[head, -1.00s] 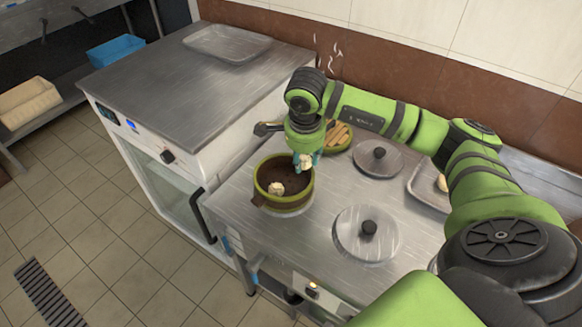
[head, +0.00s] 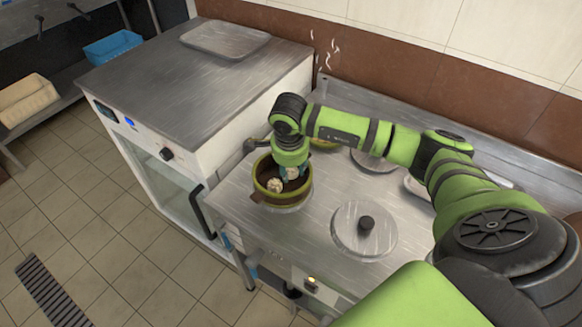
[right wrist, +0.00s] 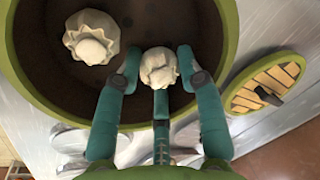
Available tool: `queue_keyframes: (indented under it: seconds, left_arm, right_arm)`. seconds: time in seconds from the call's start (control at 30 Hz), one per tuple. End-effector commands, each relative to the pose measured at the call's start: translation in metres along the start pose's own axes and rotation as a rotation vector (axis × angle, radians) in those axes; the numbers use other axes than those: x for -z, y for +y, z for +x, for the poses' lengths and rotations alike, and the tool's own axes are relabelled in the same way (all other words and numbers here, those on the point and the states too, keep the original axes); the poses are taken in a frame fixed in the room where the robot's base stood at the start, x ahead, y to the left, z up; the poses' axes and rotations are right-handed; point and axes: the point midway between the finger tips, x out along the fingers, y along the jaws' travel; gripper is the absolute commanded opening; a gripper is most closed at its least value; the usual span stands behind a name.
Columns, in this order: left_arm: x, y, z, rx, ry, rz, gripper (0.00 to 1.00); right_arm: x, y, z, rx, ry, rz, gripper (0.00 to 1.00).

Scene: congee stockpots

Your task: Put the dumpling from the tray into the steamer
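The steamer (head: 263,196) is a round green-rimmed pot with a dark inside, standing at the left of the steel counter. A pale pleated dumpling (right wrist: 90,38) lies on its floor; the head view also shows this dumpling (head: 274,185). My right gripper (right wrist: 160,62) reaches down inside the steamer rim, its teal fingers closed around a second pale dumpling (right wrist: 159,68). This dumpling is beside the first one, apart from it. Whether it touches the steamer floor I cannot tell. The tray (head: 418,188) is mostly hidden behind my right arm. My left gripper is out of view.
A round slatted lid with a green rim (right wrist: 240,92) lies beside the steamer. Round metal lids with black knobs (head: 350,238) sit on the counter to the right. A steel cabinet with an empty metal tray (head: 225,52) stands at the left. A brown wall runs behind.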

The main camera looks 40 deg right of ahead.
Motion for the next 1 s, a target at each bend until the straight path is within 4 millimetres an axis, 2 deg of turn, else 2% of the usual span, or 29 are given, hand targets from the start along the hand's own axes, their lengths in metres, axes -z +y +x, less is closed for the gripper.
queue_keyframes:
  seconds: [0.3, 0.47, 0.57, 0.8, 1.0]
  left_arm:
    - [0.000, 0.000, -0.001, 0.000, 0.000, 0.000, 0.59]
    - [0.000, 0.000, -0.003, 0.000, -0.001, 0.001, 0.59]
    - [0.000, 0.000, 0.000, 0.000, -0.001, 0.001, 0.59]
    - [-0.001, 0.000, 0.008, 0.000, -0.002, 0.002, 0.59]
    - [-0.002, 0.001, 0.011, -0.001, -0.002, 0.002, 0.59]
  right_arm:
    - [0.000, 0.000, -0.001, 0.000, 0.000, 0.000, 0.46]
    - [0.000, -0.001, -0.009, 0.003, -0.001, 0.000, 0.46]
    - [0.001, -0.002, -0.025, 0.005, 0.000, 0.000, 0.46]
    - [0.001, -0.002, -0.079, 0.007, 0.000, 0.000, 0.46]
    - [0.000, -0.001, -0.111, 0.002, 0.000, 0.000, 0.46]
